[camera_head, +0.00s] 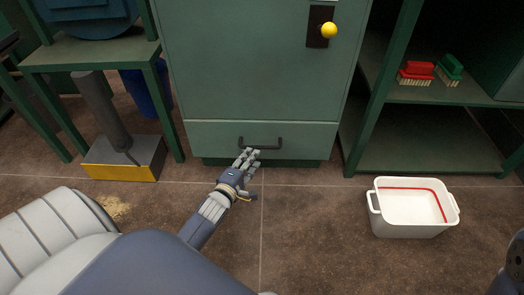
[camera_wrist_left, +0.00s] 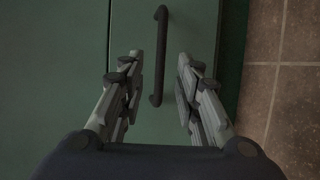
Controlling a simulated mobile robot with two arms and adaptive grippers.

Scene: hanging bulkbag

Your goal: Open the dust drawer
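The dust drawer (camera_head: 219,134) is the low green front at the bottom of the green cabinet, and it looks closed. Its dark bar handle (camera_head: 261,144) runs level across its front. My left gripper (camera_head: 251,155) is just in front of the handle, at its left part. In the left wrist view the handle (camera_wrist_left: 160,55) stands between the two open fingers (camera_wrist_left: 160,62) of this gripper, and neither finger appears to touch it. My right gripper is out of view.
The green cabinet (camera_head: 245,75) has a yellow knob (camera_head: 329,30) above the drawer. A white bin (camera_head: 412,222) stands on the floor to the right. A grey and yellow block (camera_head: 126,158) stands at left. Red and green brushes (camera_head: 416,72) lie on the right shelf. Floor before the drawer is clear.

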